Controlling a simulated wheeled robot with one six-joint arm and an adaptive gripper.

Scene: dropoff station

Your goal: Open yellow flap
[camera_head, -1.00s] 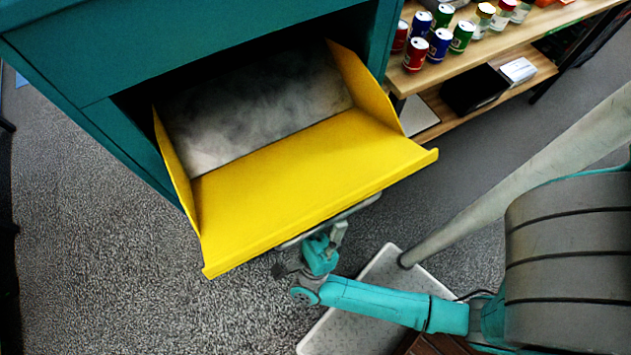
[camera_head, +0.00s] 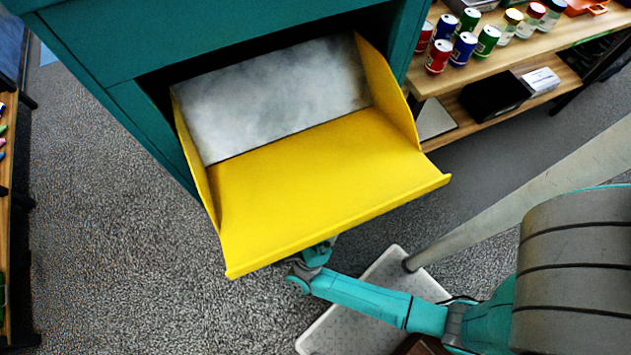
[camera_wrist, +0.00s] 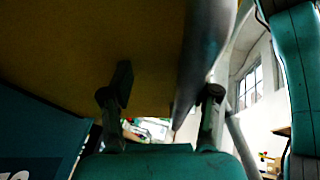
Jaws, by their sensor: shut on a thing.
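The yellow flap (camera_head: 330,180) juts out of the teal box (camera_head: 230,45) as an open chute with raised side walls. A grey back plate (camera_head: 270,95) shows inside it. In the wrist view, the flap's dark underside (camera_wrist: 90,40) fills the upper left. The metal bar of its handle (camera_wrist: 203,45) runs down between the fingers of my gripper (camera_wrist: 162,95). My gripper is shut on the handle beneath the flap. In the head view the flap hides the handle and fingers; only part of my wrist shows below its front edge.
A wooden shelf (camera_head: 530,42) with several cans and jars stands right of the box. A black box (camera_head: 494,94) lies on its lower board. Another shelf edge (camera_head: 10,230) is at the far left. Grey floor (camera_head: 110,220) is open in front of the box's left side.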

